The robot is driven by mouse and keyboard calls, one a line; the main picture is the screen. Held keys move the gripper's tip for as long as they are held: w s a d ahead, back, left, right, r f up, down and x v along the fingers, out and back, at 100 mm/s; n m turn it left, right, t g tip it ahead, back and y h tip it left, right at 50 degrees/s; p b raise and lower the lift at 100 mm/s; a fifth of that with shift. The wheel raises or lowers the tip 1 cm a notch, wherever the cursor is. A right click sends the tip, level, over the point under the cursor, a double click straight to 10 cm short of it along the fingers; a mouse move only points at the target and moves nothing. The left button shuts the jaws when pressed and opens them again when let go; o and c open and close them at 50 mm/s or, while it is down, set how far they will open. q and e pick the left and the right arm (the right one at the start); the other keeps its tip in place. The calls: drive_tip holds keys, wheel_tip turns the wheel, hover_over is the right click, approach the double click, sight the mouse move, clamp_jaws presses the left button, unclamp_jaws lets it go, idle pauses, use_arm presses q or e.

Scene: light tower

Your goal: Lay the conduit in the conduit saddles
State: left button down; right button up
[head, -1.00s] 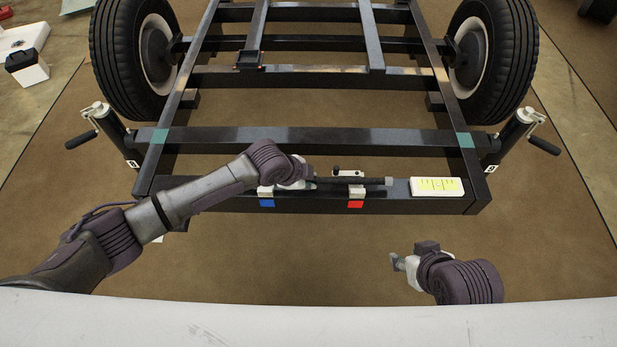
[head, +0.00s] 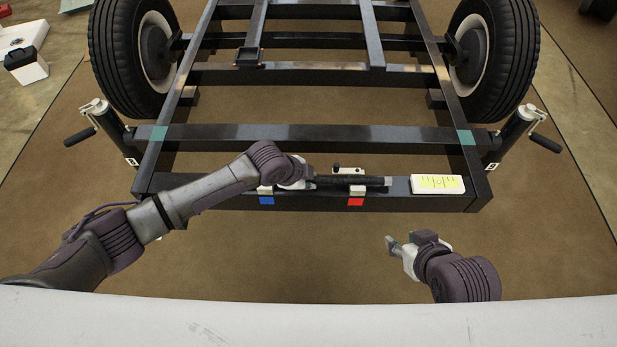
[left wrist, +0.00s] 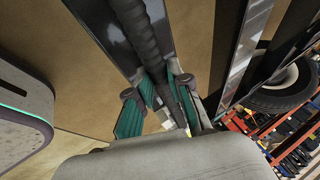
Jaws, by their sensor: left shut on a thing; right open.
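The conduit (head: 340,182) is a black ribbed rod with a pale right end. It lies along the front beam of the frame in the head view. My left gripper (head: 308,178) is shut on its left part; in the left wrist view the conduit (left wrist: 137,30) runs between the green-padded fingers (left wrist: 162,108). One white saddle with a blue tag (head: 266,200) is beside the left gripper, partly hidden by it. The other, with a red tag (head: 355,201), is at the conduit's right part; I cannot tell whether the conduit is seated. My right gripper (head: 391,246) is open and empty, in front of the beam.
A white level-like block with a yellow face (head: 437,185) sits on the beam to the right. A small white piece with a black knob (head: 348,170) is just behind the conduit. Crank jacks (head: 117,133) (head: 512,135) and wheels stand at the sides. The floor before the beam is clear.

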use_arm(q)
drive_tip(key=shift+f, duration=0.15)
drive_tip(key=c, duration=1)
unclamp_jaws()
use_arm(e)
drive_tip(key=shift+w+a+r, duration=0.1)
drive_tip(key=shift+w+r, duration=0.1)
drive_tip(key=shift+w, duration=0.15)
drive_tip(key=shift+w, duration=0.1)
use_arm(q)
drive_tip(key=v, duration=1.2)
drive_tip(key=shift+w, duration=0.1)
